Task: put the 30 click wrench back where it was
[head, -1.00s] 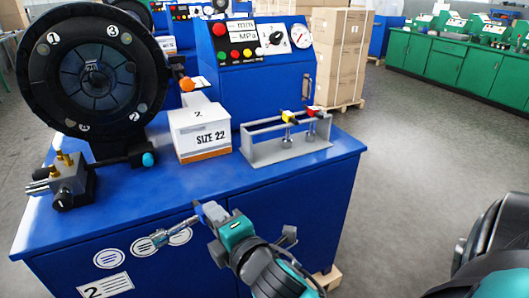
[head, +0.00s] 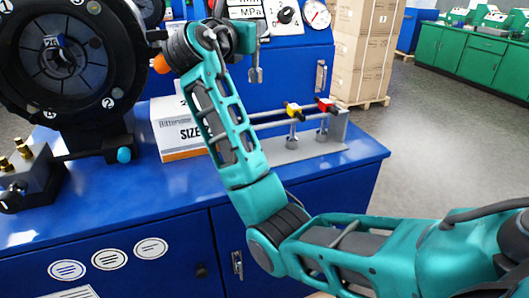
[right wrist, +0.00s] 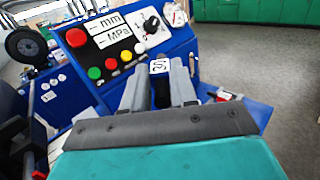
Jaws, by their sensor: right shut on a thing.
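My right gripper (head: 248,42) is raised in front of the blue control panel. In the right wrist view its two grey fingers (right wrist: 160,88) are shut on the click wrench (right wrist: 160,66), whose end has a white tag; its number is hard to read. In the head view a silver part of the wrench (head: 256,73) hangs below the gripper; the rest is hidden. The grey rack (head: 318,147) stands on the bench, below and right of the gripper, holding a yellow-topped tool (head: 293,110) and a red-topped tool (head: 325,104). My arm hides its left part. My left gripper is not in view.
A white size box (head: 178,130) stands left of the rack, partly behind my arm. A large black crimper (head: 65,60) with an orange knob (head: 161,64) is at the left. The blue bench (head: 90,200) is clear in front. Cartons (head: 365,50) stand behind.

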